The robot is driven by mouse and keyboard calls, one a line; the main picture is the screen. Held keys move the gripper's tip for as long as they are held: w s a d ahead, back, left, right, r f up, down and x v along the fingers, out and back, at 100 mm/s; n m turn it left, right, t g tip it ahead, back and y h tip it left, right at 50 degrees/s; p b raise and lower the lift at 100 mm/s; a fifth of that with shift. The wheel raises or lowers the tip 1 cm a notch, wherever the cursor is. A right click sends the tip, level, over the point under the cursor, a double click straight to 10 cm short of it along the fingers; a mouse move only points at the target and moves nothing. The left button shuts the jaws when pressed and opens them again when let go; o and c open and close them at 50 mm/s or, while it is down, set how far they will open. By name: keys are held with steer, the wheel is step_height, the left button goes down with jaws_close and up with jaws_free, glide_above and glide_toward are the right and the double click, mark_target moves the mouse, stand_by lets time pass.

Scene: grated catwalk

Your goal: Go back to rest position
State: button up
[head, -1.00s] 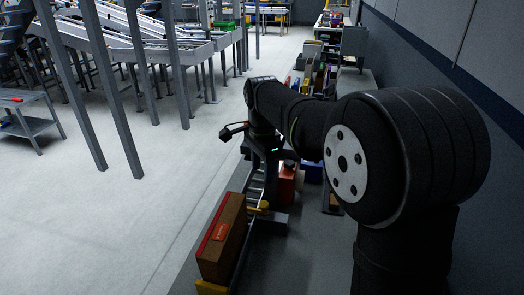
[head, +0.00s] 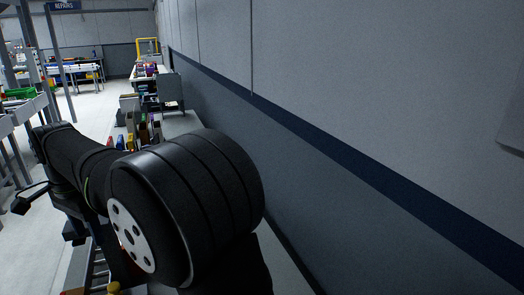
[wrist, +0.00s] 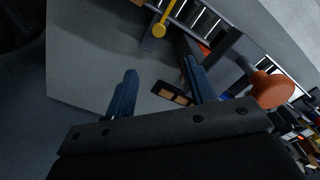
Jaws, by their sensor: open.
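My gripper (wrist: 160,72) shows in the wrist view with its two blue fingers apart and nothing between the tips. Below it is a grey surface (wrist: 95,70). A small dark piece with tan patches (wrist: 172,95) shows beyond the gap, near the right finger; I cannot tell what it is. In the head view my arm fills the lower left, and the gripper's fingers cannot be made out there.
A roller track (wrist: 205,20), a yellow round-ended rod (wrist: 159,30) and an orange-red rounded object (wrist: 272,88) lie beyond the fingers. In the head view, a cluttered bench (head: 180,124) stands along the grey wall (head: 350,80), which takes up the right side.

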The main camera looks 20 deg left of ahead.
mark_target(112, 286)
step_height(112, 286, down, 18)
steer(key=shift+r, duration=0.25)
stand_by(0.4)
steer(key=shift+r, duration=0.15)
step_height(112, 286, up, 17)
step_height(112, 286, down, 18)
steer(key=shift+r, duration=0.2)
steer(key=w+d, duration=0.5)
steer(key=shift+r, duration=0.2)
step_height(112, 286, up, 17)
steer(key=s+a+n, duration=0.1)
steer(key=n, duration=0.5)
steer(key=shift+s+a, duration=0.15)
